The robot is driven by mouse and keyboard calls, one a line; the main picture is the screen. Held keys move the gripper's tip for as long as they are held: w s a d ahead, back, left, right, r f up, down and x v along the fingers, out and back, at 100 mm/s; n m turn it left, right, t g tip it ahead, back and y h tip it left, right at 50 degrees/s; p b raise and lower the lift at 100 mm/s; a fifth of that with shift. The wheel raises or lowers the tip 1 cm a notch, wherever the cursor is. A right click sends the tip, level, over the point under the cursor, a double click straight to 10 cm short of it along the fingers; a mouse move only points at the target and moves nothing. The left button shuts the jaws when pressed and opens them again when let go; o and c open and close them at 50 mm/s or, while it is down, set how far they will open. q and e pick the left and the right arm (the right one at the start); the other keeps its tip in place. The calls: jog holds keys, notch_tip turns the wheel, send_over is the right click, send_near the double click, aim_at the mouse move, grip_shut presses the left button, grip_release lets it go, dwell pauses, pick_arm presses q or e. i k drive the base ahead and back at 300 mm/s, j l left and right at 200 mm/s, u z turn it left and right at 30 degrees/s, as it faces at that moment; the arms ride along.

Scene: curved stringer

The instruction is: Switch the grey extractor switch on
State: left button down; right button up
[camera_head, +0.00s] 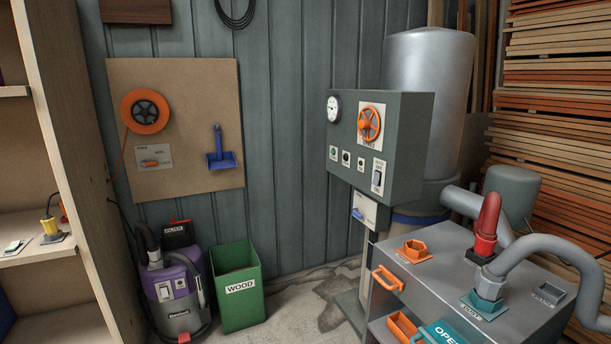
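A grey rocker switch (377,179) on a pale plate sits at the lower right of the grey-green control panel (405,135). Its label is too small to read, and I cannot tell its on or off position. The panel stands on a post in front of a large metal tank (428,90). Neither of my grippers shows in the head view.
The panel also carries a gauge (333,109), an orange handwheel (369,123) and small buttons. A metal cabinet (470,290) with hoses and an orange handle stands front right. A purple vacuum (175,285) and green bin (237,290) stand left. Bare floor shows between.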

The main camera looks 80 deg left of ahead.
aim_at(377, 174)
jog(key=u, duration=2)
